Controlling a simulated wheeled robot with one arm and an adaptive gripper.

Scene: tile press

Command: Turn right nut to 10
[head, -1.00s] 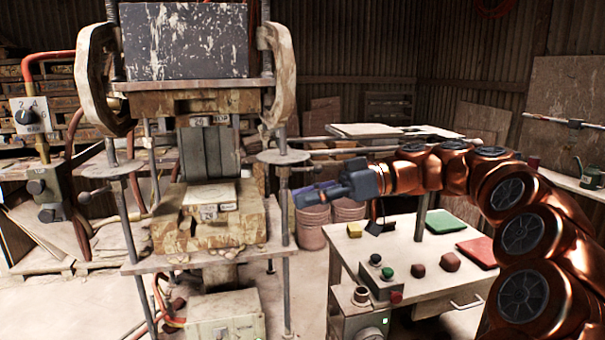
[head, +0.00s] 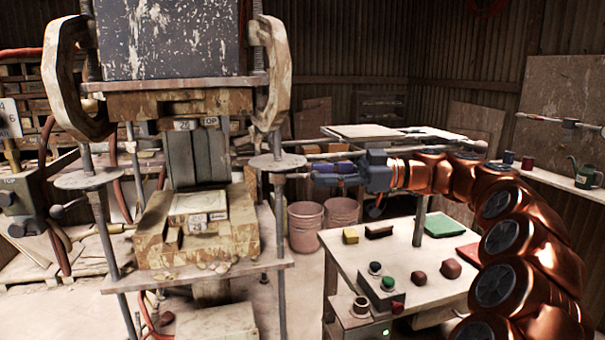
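The right nut (head: 277,162) is a round grey disc on the right threaded column of the press. Any number or scale on it is too small to read. My gripper (head: 322,172) is just right of the nut, at about the same height, with its blue-grey fingers pointing left toward the column. I see no clear contact with the nut, and the finger gap cannot be judged from this side. The matching left nut (head: 88,179) sits on the left column, with a knobbed handle beside it.
The press table (head: 200,275) carries a stone-coloured mould block (head: 197,230) between the columns. A white control table (head: 345,262) with buttons and coloured blocks stands below my arm. Buckets (head: 305,226) stand behind. A pale rod (head: 425,149) runs just above my gripper and arm.

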